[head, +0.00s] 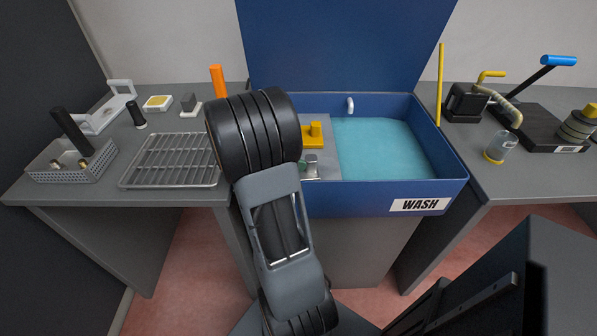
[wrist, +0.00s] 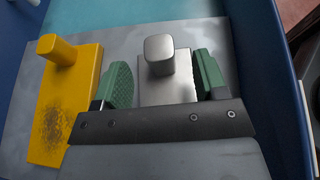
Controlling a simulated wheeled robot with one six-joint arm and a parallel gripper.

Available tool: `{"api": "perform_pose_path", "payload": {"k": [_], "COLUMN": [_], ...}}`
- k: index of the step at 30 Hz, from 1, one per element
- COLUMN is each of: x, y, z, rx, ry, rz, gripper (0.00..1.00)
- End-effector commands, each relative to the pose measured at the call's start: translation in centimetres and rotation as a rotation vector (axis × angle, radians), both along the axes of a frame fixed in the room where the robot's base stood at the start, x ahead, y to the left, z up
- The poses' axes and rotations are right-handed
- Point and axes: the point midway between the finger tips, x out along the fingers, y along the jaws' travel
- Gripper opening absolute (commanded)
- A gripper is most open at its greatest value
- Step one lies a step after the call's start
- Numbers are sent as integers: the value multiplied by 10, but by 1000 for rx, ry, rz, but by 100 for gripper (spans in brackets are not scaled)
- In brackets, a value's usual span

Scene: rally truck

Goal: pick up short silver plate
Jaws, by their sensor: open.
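The short silver plate (wrist: 165,92) lies on a grey surface, with a rounded square silver knob (wrist: 158,50) standing up from it. In the head view a small part of the silver plate's knob (head: 311,158) shows just right of my arm. My gripper (wrist: 161,66) is open, with one green-padded finger on each side of the silver plate. A gap shows between the left pad and the plate; the right pad is close to the knob and I cannot tell whether it touches. My arm hides most of the plate in the head view.
A yellow plate with a peg (wrist: 62,105) lies left of my gripper, its face darkly soiled. The blue wash basin (head: 452,172) has water on its right. A wire rack (head: 165,160) and a mesh basket (head: 65,172) stand on the left counter. A glass jar (head: 500,146) stands on the right counter.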

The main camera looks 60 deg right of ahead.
Motion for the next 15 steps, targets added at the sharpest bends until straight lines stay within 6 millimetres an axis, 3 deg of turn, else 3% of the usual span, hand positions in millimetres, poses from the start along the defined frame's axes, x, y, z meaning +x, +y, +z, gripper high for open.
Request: {"api": "perform_pose_path", "payload": {"k": [9,15], "x": [-26,-31], "y": [-23,-27], "z": [-19,-21], "rx": [0,0], "ry": [-1,-2], "rz": [-4,-3], "gripper": [66,66]}}
